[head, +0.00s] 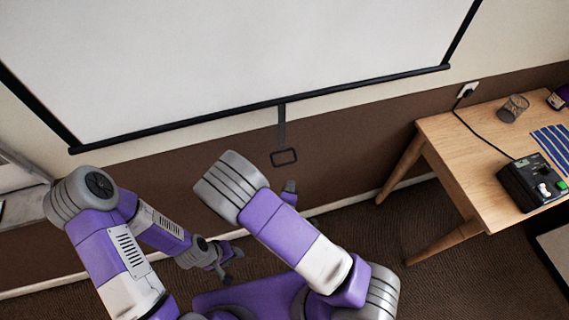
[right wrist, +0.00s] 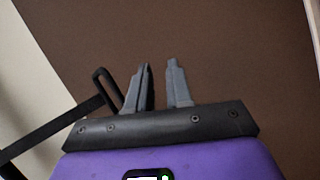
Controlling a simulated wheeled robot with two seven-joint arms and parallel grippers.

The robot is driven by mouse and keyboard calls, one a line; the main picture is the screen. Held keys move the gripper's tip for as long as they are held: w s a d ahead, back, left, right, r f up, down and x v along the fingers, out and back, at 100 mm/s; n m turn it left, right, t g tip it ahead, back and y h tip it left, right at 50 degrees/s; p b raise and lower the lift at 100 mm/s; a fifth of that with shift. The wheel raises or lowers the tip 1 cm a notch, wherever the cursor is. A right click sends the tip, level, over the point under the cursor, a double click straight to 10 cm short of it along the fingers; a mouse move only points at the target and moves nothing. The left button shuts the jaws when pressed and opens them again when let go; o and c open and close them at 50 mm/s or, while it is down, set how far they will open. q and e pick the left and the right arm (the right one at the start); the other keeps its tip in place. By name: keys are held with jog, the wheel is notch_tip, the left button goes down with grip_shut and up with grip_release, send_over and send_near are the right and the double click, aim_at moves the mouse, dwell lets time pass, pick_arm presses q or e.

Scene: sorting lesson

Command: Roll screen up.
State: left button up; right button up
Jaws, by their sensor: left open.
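The white projection screen (head: 240,60) hangs pulled down on the wall, with a black bottom bar (head: 260,105). A dark strap (head: 282,125) hangs from the bar and ends in a black rectangular pull handle (head: 284,157). My right gripper (head: 290,187) is just below the handle in the head view, mostly hidden by its arm. In the right wrist view, my right gripper (right wrist: 160,66) has its fingers apart with nothing between them. The handle (right wrist: 103,88) is left of both fingers, not between them. My left gripper (head: 232,266) is open and empty, low and left of the handle.
A wooden table (head: 460,150) stands at the right, with a black device (head: 530,182), a mesh cup (head: 514,107) and a blue striped sheet (head: 554,143). A cable runs to a wall socket (head: 467,89). The wall around the handle is clear.

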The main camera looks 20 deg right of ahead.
notch_tip(320, 180, up, 5)
jog(key=w+a+n+t, duration=0.2)
jog(key=n+t, duration=0.1)
jog(key=w+d+b, duration=0.1)
jog(key=w+d, duration=0.1)
jog(key=w, duration=0.5)
jog(key=shift+d+f+t+h+b, duration=0.3)
jog(key=shift+d+f+b, duration=0.05)
jog(key=shift+d+f, duration=0.05)
grip_shut()
